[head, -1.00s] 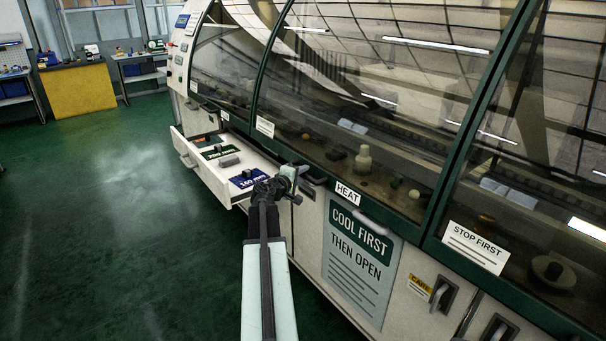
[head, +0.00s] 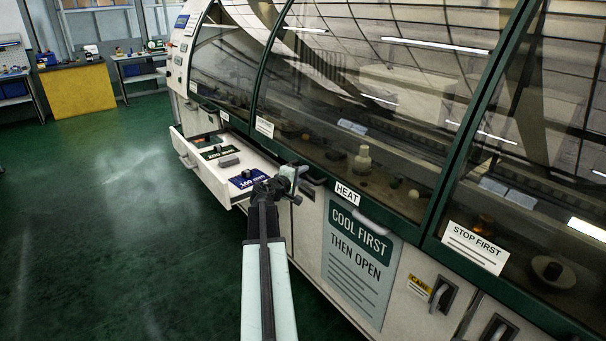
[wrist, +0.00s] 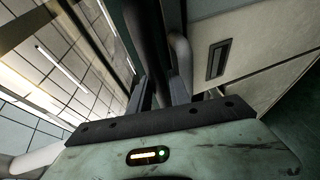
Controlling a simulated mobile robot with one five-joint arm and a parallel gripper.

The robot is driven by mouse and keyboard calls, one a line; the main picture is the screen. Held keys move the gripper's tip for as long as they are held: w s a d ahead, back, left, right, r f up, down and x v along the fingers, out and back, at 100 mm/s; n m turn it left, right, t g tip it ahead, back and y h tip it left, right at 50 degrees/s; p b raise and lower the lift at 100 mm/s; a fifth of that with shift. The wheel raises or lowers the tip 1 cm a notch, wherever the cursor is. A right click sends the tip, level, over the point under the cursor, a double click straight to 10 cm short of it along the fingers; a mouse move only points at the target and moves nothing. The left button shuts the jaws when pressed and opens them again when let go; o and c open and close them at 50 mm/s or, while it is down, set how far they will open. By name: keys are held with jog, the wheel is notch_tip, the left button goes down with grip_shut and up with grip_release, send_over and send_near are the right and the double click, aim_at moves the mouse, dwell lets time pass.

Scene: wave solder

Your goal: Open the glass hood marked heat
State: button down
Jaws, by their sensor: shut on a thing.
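The heat hood (head: 330,100) is a large tinted glass cover in a dark green frame, down on the machine. Its white HEAT label (head: 348,194) sits on the lower edge. A grey bar handle (head: 372,222) is to the right of the label. My gripper (head: 294,173) is at the lower edge left of the label.
A blue-green sign (head: 360,255) reads "Cool first then open". An open drawer (head: 215,165) with labelled items sticks out left of my arm. Another hood with a "Stop first" label (head: 475,247) is at right. The green floor (head: 110,220) at left is clear.

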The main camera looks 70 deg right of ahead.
dwell(0.4)
jog(key=shift+d+r, duration=0.1)
jog(key=shift+d, duration=0.2)
jog(key=shift+a, duration=0.15)
jog(key=shift+r+p, duration=0.35)
jog(key=shift+p, duration=0.25)
jog(key=s+d+r+p, duration=0.1)
jog(key=r+p, duration=1.7)
jog(key=s+d+r+p, duration=0.1)
jog(key=d+r+p, duration=0.1)
jog(key=r+p, duration=1.7)
jog(key=shift+r, duration=0.25)
jog(key=c, duration=1.2)
grip_release()
jog(key=shift+a, duration=0.1)
